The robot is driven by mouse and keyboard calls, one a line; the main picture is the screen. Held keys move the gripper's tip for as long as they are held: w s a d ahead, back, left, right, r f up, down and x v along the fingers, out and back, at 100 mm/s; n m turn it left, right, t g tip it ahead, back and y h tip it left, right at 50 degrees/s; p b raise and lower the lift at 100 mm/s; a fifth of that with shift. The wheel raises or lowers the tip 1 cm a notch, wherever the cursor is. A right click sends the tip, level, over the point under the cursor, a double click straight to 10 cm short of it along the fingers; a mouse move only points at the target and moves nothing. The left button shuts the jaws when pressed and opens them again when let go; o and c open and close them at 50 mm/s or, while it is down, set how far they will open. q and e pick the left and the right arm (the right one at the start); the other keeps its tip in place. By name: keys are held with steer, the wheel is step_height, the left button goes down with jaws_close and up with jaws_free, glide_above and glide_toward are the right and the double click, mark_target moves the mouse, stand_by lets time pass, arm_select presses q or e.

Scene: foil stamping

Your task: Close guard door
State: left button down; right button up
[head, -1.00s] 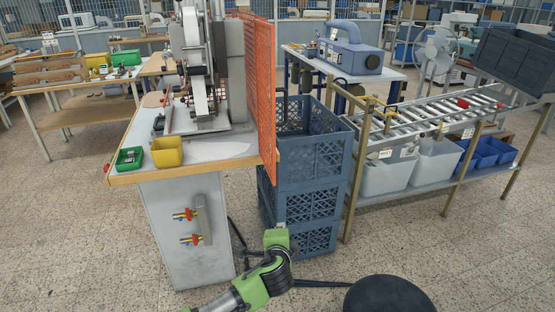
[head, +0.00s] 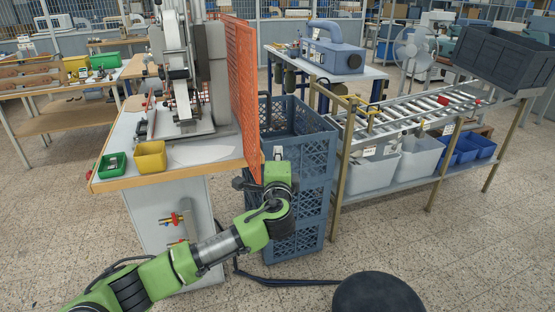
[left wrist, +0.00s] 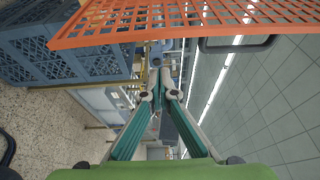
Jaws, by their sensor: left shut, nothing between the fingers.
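The guard door is an orange mesh panel (head: 243,85) standing upright at the right side of the foil stamping machine (head: 183,75), edge-on to the head view. In the left wrist view the orange mesh (left wrist: 180,20) crosses the top of the picture. My left gripper (head: 270,148) is close to the right of the panel's lower near end, in front of the crates. Its fingers are shut and empty in the left wrist view (left wrist: 157,68), and a gap shows between them and the mesh. My right gripper is not in view.
Stacked blue-grey crates (head: 305,150) stand right behind my left gripper. A roller conveyor (head: 410,112) with bins below is to the right. A green bin (head: 112,165) and a yellow bin (head: 150,157) sit at the bench's front edge. The floor at front right is clear apart from my own parts.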

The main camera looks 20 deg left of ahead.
arm_select(q)
steer(key=a+p, duration=0.2)
steer(key=a, duration=0.1)
steer(key=shift+s+a, duration=0.3)
steer(key=shift+s, duration=0.1)
